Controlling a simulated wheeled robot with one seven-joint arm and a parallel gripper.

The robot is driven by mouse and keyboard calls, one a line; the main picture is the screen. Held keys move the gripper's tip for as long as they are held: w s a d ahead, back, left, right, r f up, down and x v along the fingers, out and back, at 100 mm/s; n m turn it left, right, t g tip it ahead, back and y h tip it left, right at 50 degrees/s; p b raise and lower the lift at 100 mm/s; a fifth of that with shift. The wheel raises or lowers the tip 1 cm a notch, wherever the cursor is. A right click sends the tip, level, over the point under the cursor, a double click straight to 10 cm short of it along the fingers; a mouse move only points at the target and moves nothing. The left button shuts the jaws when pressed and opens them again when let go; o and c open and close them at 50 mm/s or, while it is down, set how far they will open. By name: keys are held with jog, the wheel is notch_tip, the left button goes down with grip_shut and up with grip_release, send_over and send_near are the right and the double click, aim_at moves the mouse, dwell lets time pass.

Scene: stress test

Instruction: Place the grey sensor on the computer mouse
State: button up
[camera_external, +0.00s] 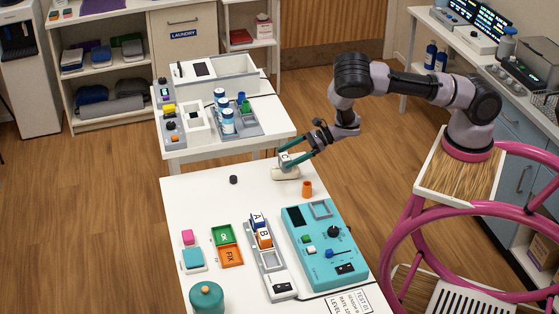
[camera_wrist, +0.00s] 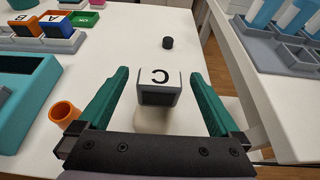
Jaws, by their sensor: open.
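The grey sensor, a small block with a letter C on its light top (camera_wrist: 161,78), stands between my fingers. In the external view the sensor (camera_external: 284,158) appears to rest on the pale, rounded computer mouse (camera_external: 286,173) at the table's far edge. The mouse (camera_wrist: 152,122) shows below the sensor in the wrist view, partly hidden by the sensor and my gripper. My gripper (camera_wrist: 160,75) is open, with its green fingers on both sides of the sensor and a visible gap on each side. It also shows in the external view (camera_external: 292,161).
An orange cup (camera_external: 307,189) stands close beside my gripper, and a small black cylinder (camera_external: 233,180) stands farther left. A teal control panel (camera_external: 325,245) and a grey rack (camera_external: 267,262) with blocks A and B lie nearer.

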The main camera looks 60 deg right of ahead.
jog(key=shift+r, duration=0.2)
jog(key=v, duration=1.2)
jog(key=w+d+r+m+t+h, duration=0.1)
jog(key=w+d+r+m+h, duration=0.25)
jog(key=r+m, duration=0.4)
jog(key=w+d+r+m+t+h, duration=0.2)
jog(key=d+r+m, duration=0.2)
jog(key=r+m, duration=0.3)
jog(key=w+d+r+m+t+h, duration=0.1)
jog(key=w+d+r+m+h, duration=0.3)
jog(key=m, duration=0.5)
jog(key=s+d+r+m+g, duration=0.2)
jog(key=s+r+m+g, duration=0.1)
jog(key=s+r+m, duration=0.75)
jog(key=s+a+r+m+g, duration=0.1)
jog(key=s+a+r+m, duration=0.1)
jog(key=s+m, duration=0.3)
jog(key=s+a+r+m+g+y, duration=0.1)
jog(key=s+r+m, duration=0.3)
jog(key=s, duration=0.6)
jog(key=s+a+r+m+g+y, duration=0.1)
jog(key=s+a+r+m, duration=0.1)
jog(key=s+r+m, duration=0.2)
jog(key=s+m, duration=0.2)
jog(key=s, duration=0.1)
jog(key=shift+s+a+g, duration=0.3)
jog(key=shift+s+a, duration=0.1)
